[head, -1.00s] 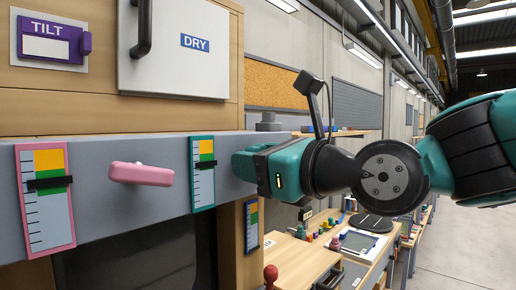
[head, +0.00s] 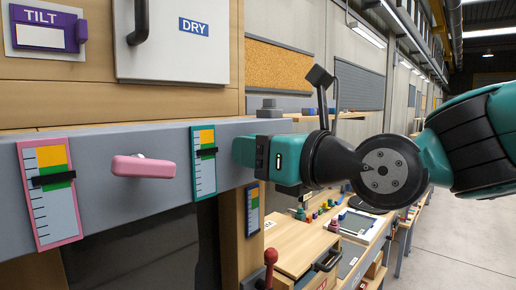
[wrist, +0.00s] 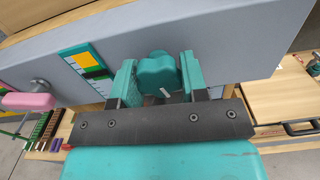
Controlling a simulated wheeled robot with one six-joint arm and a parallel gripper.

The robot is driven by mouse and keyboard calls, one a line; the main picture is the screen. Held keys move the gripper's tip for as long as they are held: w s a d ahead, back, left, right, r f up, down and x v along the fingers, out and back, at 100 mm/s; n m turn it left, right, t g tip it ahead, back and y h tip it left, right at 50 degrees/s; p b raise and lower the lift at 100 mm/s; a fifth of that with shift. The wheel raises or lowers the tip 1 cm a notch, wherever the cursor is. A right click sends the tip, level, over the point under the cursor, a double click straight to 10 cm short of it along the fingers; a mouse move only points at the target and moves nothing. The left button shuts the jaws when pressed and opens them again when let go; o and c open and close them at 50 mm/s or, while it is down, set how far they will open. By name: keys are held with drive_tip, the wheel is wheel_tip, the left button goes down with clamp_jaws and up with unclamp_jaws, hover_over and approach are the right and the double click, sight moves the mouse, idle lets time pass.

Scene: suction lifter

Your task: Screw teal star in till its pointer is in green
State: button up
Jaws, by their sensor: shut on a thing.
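The teal star knob (wrist: 157,72) shows in the wrist view, between the two fingers of my gripper (wrist: 158,84), which is shut on it. In the head view my gripper (head: 252,150) is at the grey beam's front face, and its body hides the knob. The teal-framed gauge (head: 204,178) is just left of my gripper, with a yellow band above a green one. Its black pointer (head: 206,152) lies at the green band, green showing above it; how much green is below is too small to tell. The gauge also shows in the wrist view (wrist: 92,72).
A pink handle (head: 142,167) sticks out of the grey beam (head: 105,150) left of the teal gauge, beside a pink-framed gauge (head: 50,205). A DRY cabinet door (head: 185,65) is above. A bench with a red knob (head: 270,257) stands below right.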

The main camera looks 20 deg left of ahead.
drive_tip(key=o, duration=0.9)
drive_tip(key=shift+b+v, duration=3.5)
drive_tip(key=shift+v, duration=5.2)
